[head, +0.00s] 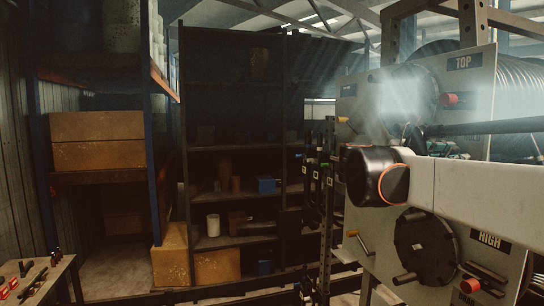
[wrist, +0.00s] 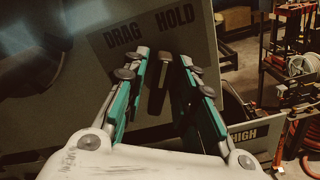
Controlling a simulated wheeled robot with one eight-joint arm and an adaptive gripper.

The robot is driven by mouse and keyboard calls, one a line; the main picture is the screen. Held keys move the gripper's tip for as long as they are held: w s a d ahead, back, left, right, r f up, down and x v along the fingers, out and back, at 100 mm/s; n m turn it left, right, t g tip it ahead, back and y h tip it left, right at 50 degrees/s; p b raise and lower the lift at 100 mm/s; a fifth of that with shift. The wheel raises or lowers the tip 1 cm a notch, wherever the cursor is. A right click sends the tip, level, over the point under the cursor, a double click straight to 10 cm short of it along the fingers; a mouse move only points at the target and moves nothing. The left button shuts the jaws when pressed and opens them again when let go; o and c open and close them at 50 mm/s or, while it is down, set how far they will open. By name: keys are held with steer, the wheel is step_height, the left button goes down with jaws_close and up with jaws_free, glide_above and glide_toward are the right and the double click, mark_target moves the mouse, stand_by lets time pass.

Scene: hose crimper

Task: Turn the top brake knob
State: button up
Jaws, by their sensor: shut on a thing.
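In the wrist view, my gripper (wrist: 164,68) has its teal fingers on either side of a short dark brown knob (wrist: 158,88) and is shut on it. The knob stands at the panel just below the DRAG HOLD label (wrist: 150,32). Exact finger contact is hard to see in the dim light. In the head view, the upper grey panel with the TOP label (head: 464,61) carries a red knob (head: 449,99). My white arm crosses below it, and my gripper is largely hidden behind the arm there.
A lower panel marked HIGH (head: 489,240) has a red knob (head: 470,286) and a dark round hub (head: 425,247). An orange-tipped lever (head: 342,119) sticks out left of the upper panel. Dark shelves (head: 235,145) stand behind. A bench with tools (head: 55,280) is at lower left.

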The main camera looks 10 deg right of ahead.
steer(key=shift+s+a+r, duration=0.2)
steer(key=shift+s+r, duration=0.05)
steer(key=o, duration=0.8)
steer(key=shift+w, duration=0.1)
steer(key=shift+c, duration=0.2)
steer(key=shift+d+f, duration=0.1)
steer(key=shift+f, duration=0.1)
steer(key=shift+w, duration=0.1)
